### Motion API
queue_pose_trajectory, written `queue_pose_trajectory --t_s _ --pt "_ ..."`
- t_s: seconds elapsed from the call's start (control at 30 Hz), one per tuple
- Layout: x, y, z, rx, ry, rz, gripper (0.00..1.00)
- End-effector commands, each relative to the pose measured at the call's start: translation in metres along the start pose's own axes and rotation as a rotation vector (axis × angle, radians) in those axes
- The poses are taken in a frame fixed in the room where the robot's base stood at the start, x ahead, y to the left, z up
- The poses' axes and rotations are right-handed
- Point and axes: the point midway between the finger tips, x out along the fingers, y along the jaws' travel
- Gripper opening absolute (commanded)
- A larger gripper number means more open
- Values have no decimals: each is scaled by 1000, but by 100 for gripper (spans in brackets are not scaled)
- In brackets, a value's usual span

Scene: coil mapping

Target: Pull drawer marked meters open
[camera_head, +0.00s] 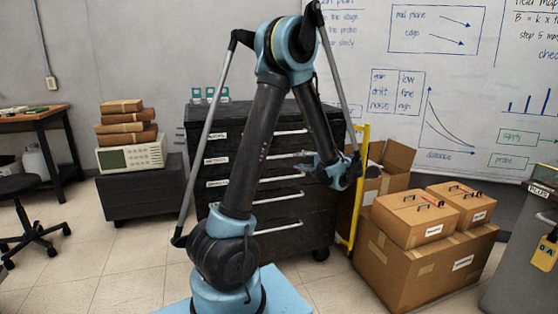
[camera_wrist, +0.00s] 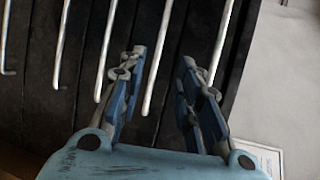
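A black drawer cabinet (camera_head: 265,215) stands behind my arm in the head view, with several drawers stacked, all apparently closed. Each drawer has a long grey bar handle (camera_head: 280,228) and a small white label (camera_head: 217,160) on its left side. The label words are too small to read surely, so I cannot tell which drawer is marked meters. My gripper (camera_head: 312,160) is at the right part of the upper drawers. In the wrist view my gripper (camera_wrist: 162,62) is open, and a bar handle (camera_wrist: 163,50) shows between its fingers. I cannot tell whether they touch.
Cardboard boxes (camera_head: 425,260) stand to the right, near a yellow upright frame (camera_head: 356,190). A low dark cabinet (camera_head: 142,192) carries an instrument (camera_head: 132,157) and brown boxes at left. An office chair (camera_head: 25,205) is far left. The floor in front of the low cabinet is clear.

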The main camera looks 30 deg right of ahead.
Motion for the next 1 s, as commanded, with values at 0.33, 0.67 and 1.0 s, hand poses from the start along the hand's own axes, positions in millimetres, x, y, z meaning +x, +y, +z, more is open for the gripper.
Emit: queue_pose_trajectory --t_s 0.33,0.67,1.0 --pt "3 4 -13 7 20 -31 31" --pt "57 2 -14 7 19 -30 31" --pt "115 1 -15 6 19 -30 31"
